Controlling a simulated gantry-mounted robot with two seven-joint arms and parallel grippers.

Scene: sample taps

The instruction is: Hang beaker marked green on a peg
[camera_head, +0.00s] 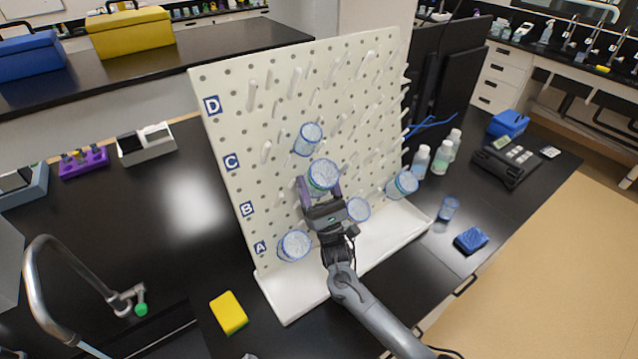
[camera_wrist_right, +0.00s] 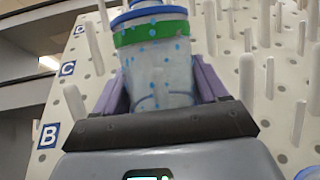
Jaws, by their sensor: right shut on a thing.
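My right gripper (camera_head: 320,190) is shut on a clear beaker (camera_head: 322,176) in front of the white pegboard (camera_head: 228,140), around the rows marked B and C. In the right wrist view the held beaker (camera_wrist_right: 158,75) has a green band and a blue rim, and stands between the purple fingers (camera_wrist_right: 160,92). Whether a peg is inside it is hidden. Other beakers hang on the board: one just above (camera_head: 307,139), one low left (camera_head: 295,245), one behind the gripper (camera_head: 357,209) and one at the right (camera_head: 402,185). My left gripper is not in view.
Bare pegs surround the held beaker, such as one at the upper left (camera_head: 252,95). A white drip tray (camera_head: 285,300) runs along the board's foot. A loose beaker (camera_head: 448,208), bottles (camera_head: 420,160) and a blue sponge (camera_head: 471,240) stand right; a yellow sponge (camera_head: 229,313) lies left.

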